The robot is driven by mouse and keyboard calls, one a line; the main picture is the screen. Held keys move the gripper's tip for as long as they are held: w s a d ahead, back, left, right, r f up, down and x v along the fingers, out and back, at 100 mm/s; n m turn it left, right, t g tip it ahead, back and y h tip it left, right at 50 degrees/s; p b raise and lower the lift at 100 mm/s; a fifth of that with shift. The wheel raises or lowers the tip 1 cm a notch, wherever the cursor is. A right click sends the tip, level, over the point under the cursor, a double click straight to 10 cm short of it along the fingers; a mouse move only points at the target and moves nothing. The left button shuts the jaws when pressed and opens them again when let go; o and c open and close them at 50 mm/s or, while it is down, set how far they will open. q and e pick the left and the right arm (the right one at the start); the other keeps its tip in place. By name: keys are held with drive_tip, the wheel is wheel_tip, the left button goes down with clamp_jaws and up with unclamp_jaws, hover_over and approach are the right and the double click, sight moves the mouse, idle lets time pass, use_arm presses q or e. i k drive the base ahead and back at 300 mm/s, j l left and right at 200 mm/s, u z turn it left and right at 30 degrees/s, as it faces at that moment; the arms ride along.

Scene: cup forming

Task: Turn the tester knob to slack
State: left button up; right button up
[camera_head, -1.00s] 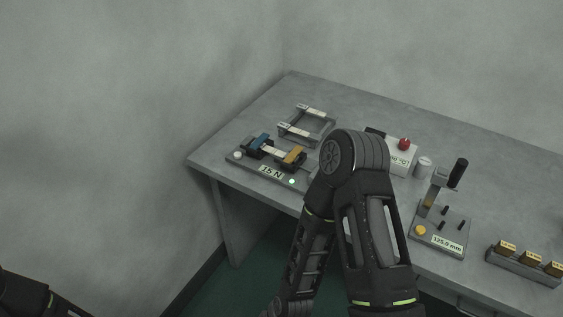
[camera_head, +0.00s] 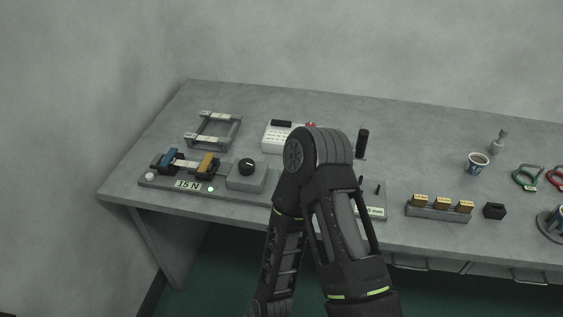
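The tester (camera_head: 226,190) is a long grey base near the front left of the table. It carries a blue clamp (camera_head: 170,158) and an orange clamp (camera_head: 206,164) with a pale strip between them. My bent arm stands just right of the knob and hides part of the table. Neither gripper shows in the view.
A grey frame (camera_head: 190,136) and a white box (camera_head: 275,138) with a red button stand behind the tester. To the right are a block rack (camera_head: 435,213), a black block (camera_head: 494,211), a cup (camera_head: 477,162) and green and red handled tools (camera_head: 525,178).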

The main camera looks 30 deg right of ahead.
sight(246, 165)
drive_tip(key=z, duration=0.85)
